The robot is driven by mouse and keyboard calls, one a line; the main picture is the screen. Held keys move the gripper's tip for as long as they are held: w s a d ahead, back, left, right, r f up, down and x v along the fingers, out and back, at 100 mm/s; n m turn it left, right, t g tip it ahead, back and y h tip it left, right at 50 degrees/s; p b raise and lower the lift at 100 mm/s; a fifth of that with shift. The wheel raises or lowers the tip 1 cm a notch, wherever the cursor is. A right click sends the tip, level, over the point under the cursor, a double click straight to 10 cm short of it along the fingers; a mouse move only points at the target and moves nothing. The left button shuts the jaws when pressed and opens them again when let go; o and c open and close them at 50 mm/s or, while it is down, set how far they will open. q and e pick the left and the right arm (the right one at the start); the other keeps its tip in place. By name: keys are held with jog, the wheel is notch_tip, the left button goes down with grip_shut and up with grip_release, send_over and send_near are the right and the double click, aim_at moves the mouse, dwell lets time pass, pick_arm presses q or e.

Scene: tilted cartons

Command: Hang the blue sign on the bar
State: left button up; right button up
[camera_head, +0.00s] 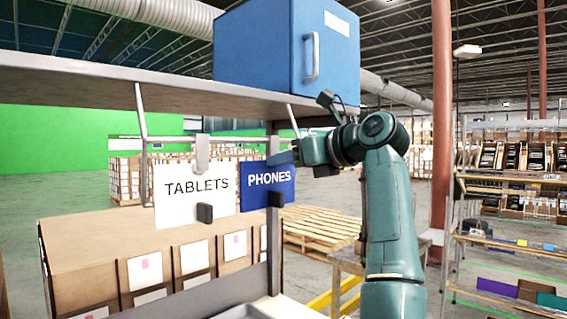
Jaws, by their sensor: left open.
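The blue sign (256,190), reading PHONES, is upright below the thin metal bar (168,139) that hangs under the shelf. The white TABLETS sign (170,208) hangs from the bar by a grey hook (202,152), just left of the blue sign. My left gripper (284,157) is open at the blue sign's upper right edge. My right gripper is not in view.
A shelf (90,83) runs above the bar and carries a blue cabinet (262,52). Cartons (120,235) stand below the signs. A wooden pallet (320,228) lies behind. Racks (500,215) and a red column (441,110) stand at the right.

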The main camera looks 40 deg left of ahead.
pick_arm(q)
jog(key=w+b+v, duration=0.1)
jog(key=v, duration=1)
jog(key=w+a+f+m+t+y, duration=0.1)
jog(key=w+a+f+m+y, duration=0.1)
jog(key=f+m+y, duration=0.3)
jog(key=w+a+f+m+t+y, duration=0.1)
jog(key=w+a+f+m+y, duration=0.2)
jog(key=f, duration=0.4)
jog(key=d+f+m+t+h+p, duration=0.1)
jog(key=d+f+m+t+h, duration=0.4)
jog(key=f+m+t+h, duration=0.8)
jog(key=d+f+m+t+h+p, duration=0.1)
jog(key=d+f+m+t+h, duration=0.6)
jog(key=m, duration=1.2)
jog(key=s+d+f+m+g+h, duration=0.25)
jog(key=s+f+m, duration=0.3)
jog(key=f, duration=0.45)
jog(key=s+d+f+m+g+h, duration=0.2)
jog(key=s+f+m+g+h, duration=0.15)
jog(key=f+m, duration=0.4)
jog(key=s+d+f+m+g+h, duration=0.1)
jog(key=s+f+g, duration=0.5)
jog(key=s+f, duration=0.9)
jog(key=s+d+m, duration=0.1)
jog(key=s+m, duration=0.1)
jog(key=s, duration=0.1)
jog(key=shift+d+g, duration=0.25)
jog(key=shift+g, duration=0.15)
